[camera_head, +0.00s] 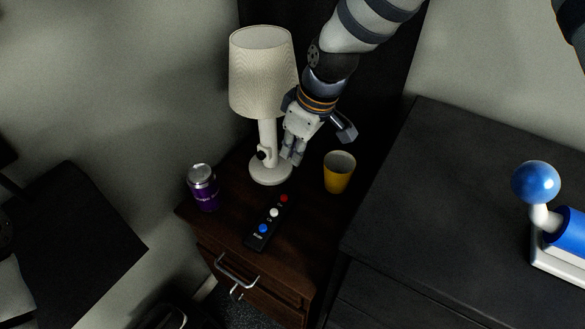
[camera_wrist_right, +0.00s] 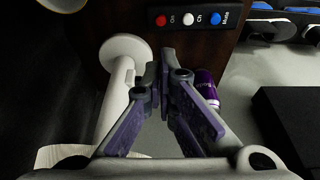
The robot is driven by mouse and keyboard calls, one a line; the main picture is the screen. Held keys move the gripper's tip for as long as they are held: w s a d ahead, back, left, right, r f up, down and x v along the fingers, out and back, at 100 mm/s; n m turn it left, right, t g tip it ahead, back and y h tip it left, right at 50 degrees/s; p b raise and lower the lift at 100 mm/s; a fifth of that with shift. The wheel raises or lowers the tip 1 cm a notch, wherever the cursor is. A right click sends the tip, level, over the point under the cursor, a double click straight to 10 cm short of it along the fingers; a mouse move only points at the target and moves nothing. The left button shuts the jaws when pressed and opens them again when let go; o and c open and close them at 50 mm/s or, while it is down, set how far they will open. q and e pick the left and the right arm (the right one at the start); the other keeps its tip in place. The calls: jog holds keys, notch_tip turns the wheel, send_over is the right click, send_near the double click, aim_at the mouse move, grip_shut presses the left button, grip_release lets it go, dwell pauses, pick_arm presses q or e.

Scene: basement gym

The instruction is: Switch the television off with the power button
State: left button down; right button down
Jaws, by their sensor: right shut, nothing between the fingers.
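A black remote (camera_head: 268,221) lies on the brown nightstand (camera_head: 229,222), with a red button (camera_head: 284,198), a white button (camera_head: 273,213) and a blue button (camera_head: 263,229) in a row. In the right wrist view the remote (camera_wrist_right: 203,19) is at the top, its red button (camera_wrist_right: 161,20) at the left end; small lettering stands beside the buttons. My right gripper (camera_head: 292,160) is above the nightstand, close to the lamp, behind the remote and apart from it. Its fingers (camera_wrist_right: 166,72) are shut and empty. No television shows. My left gripper is not in view.
A white lamp (camera_head: 263,75) stands behind and left of my gripper, its base (camera_head: 270,172) near the fingers. A yellow cup (camera_head: 339,172) stands right of the remote, a purple can (camera_head: 203,187) left of it. A dark cabinet (camera_head: 440,190) is at the right.

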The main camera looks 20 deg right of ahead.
aim_at(284, 198)
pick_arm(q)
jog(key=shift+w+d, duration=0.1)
pick_arm(e)
jog(key=shift+w+d+r, duration=0.1)
jog(key=shift+w+r, duration=0.05)
jog(key=shift+w, duration=0.1)
jog(key=shift+s, duration=0.1)
